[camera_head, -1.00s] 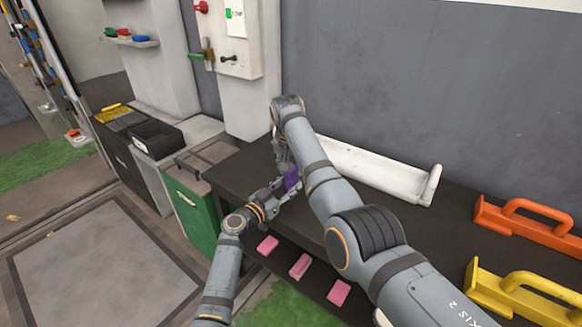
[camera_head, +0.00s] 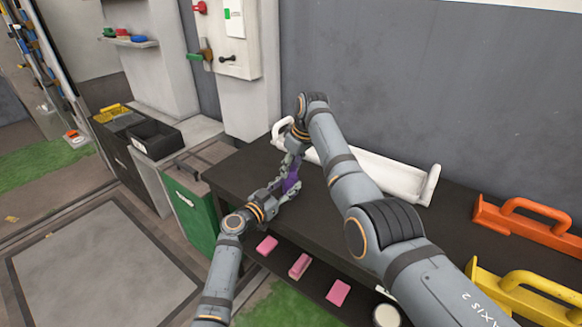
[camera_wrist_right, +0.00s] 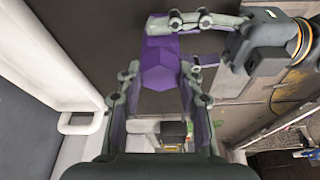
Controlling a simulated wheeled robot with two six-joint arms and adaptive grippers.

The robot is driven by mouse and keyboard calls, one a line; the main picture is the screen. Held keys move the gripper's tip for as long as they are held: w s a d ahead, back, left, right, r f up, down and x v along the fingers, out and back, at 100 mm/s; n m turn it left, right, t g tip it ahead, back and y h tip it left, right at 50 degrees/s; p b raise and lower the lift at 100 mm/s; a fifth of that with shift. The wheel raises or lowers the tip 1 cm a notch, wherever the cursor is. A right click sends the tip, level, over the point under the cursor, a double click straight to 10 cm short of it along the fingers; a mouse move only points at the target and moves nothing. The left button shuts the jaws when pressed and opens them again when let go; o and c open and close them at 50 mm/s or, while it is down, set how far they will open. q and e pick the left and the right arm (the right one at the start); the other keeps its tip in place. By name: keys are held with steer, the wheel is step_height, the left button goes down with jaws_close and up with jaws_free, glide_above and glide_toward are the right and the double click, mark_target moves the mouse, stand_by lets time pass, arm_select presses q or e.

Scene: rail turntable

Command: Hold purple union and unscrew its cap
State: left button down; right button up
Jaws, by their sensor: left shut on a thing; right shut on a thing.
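The purple union (camera_head: 291,180) is held between my two grippers above the left part of the dark table (camera_head: 240,172). My left gripper (camera_head: 289,192) is shut on its lower part, reaching in from the left. My right gripper (camera_head: 289,166) comes from above and is shut on its upper end. In the right wrist view the union (camera_wrist_right: 160,62) shows a faceted purple end between my right fingers (camera_wrist_right: 161,84). My left fingers (camera_wrist_right: 187,22) lie across its far part. The seam between cap and body is too small to make out.
A long white tray (camera_head: 372,172) lies behind my right arm. An orange handled block (camera_head: 530,231) and a yellow one (camera_head: 490,290) stand at the right. Pink blocks (camera_head: 300,266) lie below the table's front edge. A green cabinet (camera_head: 190,212) stands left.

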steer(key=shift+n, duration=0.5)
steer(key=o, duration=1.3)
steer(key=shift+c, duration=0.2)
steer(key=shift+o, duration=0.5)
steer(key=shift+r, duration=2)
